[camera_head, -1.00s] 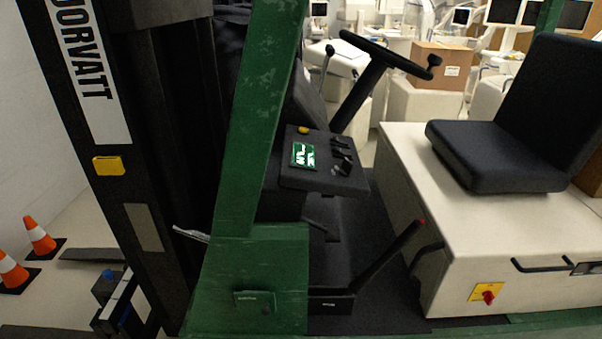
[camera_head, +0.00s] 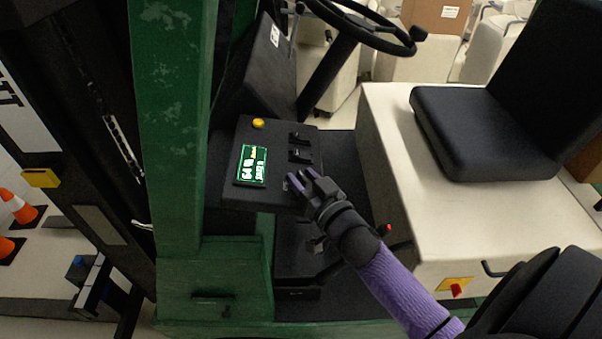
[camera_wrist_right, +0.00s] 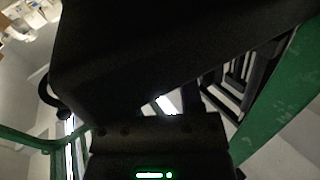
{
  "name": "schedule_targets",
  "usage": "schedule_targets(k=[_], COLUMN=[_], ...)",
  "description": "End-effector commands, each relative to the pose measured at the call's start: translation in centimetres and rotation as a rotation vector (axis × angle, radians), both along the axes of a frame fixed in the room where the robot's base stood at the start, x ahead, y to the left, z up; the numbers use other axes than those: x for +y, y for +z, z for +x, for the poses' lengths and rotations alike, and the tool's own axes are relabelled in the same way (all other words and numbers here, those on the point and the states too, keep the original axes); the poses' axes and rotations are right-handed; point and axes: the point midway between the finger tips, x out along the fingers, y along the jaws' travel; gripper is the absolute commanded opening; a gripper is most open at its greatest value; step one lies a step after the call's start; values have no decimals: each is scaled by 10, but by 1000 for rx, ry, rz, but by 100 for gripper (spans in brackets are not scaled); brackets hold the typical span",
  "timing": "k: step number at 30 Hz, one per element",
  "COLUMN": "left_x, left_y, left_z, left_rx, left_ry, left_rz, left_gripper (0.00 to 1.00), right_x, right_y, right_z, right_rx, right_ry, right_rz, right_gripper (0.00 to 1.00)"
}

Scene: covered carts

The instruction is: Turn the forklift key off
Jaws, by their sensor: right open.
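The forklift's dark control panel (camera_head: 228,190) shows in the head view, with a lit green display (camera_head: 252,165), a yellow button (camera_head: 258,124) and black switches (camera_head: 300,146). My right gripper (camera_head: 298,184) is open at the panel's lower right corner, beside the display and below the switches. I cannot make out the key; the gripper covers that corner of the panel. Whether the fingers touch the panel I cannot tell. The right wrist view is mostly dark, with a large dark surface close to the camera. My left gripper is not in view.
The steering wheel (camera_head: 365,28) and its column stand behind the panel. A green post (camera_head: 168,130) rises to its left. The black seat (camera_head: 480,135) sits on the cream body (camera_head: 385,150) at right. A red switch on a yellow plate (camera_head: 442,284) is low on that body.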

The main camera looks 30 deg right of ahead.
Motion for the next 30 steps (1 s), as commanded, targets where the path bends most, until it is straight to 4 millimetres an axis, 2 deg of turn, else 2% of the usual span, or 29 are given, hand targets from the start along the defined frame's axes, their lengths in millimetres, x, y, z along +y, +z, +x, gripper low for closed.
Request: schedule_targets(k=[3,11,15,17,18,30], left_x=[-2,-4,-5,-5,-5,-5], left_y=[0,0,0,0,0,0], left_z=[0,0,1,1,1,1], left_rx=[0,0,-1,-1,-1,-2], left_ry=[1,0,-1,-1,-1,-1], left_rz=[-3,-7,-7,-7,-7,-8], left_gripper=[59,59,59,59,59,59], right_x=[0,0,0,0,0,0], right_y=[0,0,0,0,0,0], right_z=[8,9,9,9,9,9], right_rx=[0,1,1,1,1,-1], right_ry=[-1,-1,-1,-1,-1,15], right_rz=[-1,-1,-1,-1,-1,-4], right_gripper=[47,45,15,3,0,0])
